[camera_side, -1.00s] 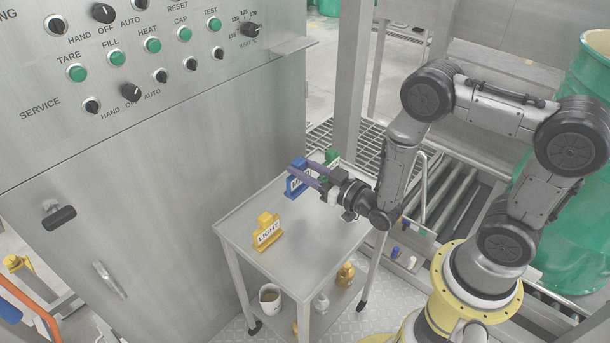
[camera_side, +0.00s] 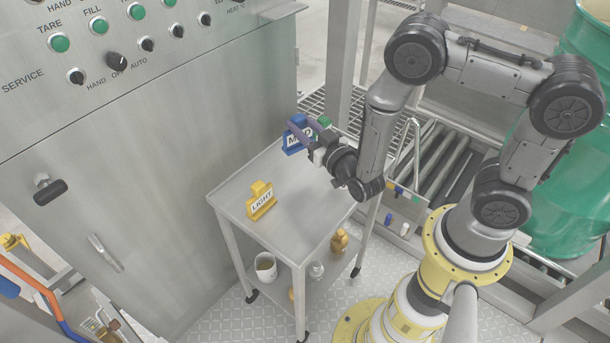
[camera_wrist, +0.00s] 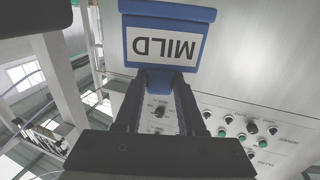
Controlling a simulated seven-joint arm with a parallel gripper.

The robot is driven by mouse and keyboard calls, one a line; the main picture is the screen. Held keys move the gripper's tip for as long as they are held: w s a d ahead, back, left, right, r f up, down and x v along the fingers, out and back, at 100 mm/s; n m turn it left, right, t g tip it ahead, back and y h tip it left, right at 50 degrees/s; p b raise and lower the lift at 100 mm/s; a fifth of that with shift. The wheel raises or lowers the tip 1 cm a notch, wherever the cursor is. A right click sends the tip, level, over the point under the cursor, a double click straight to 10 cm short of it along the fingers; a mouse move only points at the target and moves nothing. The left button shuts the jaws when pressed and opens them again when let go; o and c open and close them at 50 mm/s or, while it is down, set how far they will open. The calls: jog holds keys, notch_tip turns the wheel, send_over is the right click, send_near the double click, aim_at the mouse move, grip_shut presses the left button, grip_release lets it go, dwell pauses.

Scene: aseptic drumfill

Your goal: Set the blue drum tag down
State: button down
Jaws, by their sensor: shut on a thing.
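The blue drum tag (camera_side: 296,137), with a white label reading MILD, is held at the far end of the cart top. My gripper (camera_side: 303,139) is shut on it, with the fingers reaching in from the right. The tag looks raised above the cart top, though its lower edge against the surface is hard to judge. In the wrist view the blue tag (camera_wrist: 168,38) fills the top middle with its label upside down, and my gripper's fingers (camera_wrist: 158,85) close on its narrow part.
A steel cart (camera_side: 235,192) stands beside the control cabinet (camera_side: 130,190). A yellow LIGHT tag (camera_side: 261,202) stands on its near half. A green tag (camera_side: 324,123) is partly hidden just right of the blue one. The cart top's middle is clear.

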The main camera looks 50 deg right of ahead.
aim_at(302, 149)
jog(key=shift+r+m+g+h, duration=0.4)
jog(key=shift+r+m+h, duration=0.2)
jog(key=shift+r+h, duration=0.35)
jog(key=shift+f, duration=4.8)
jog(key=shift+f, duration=0.35)
jog(key=shift+f, duration=0.25)
jog(key=c, duration=0.5)
grip_release()
jog(key=shift+f, duration=0.1)
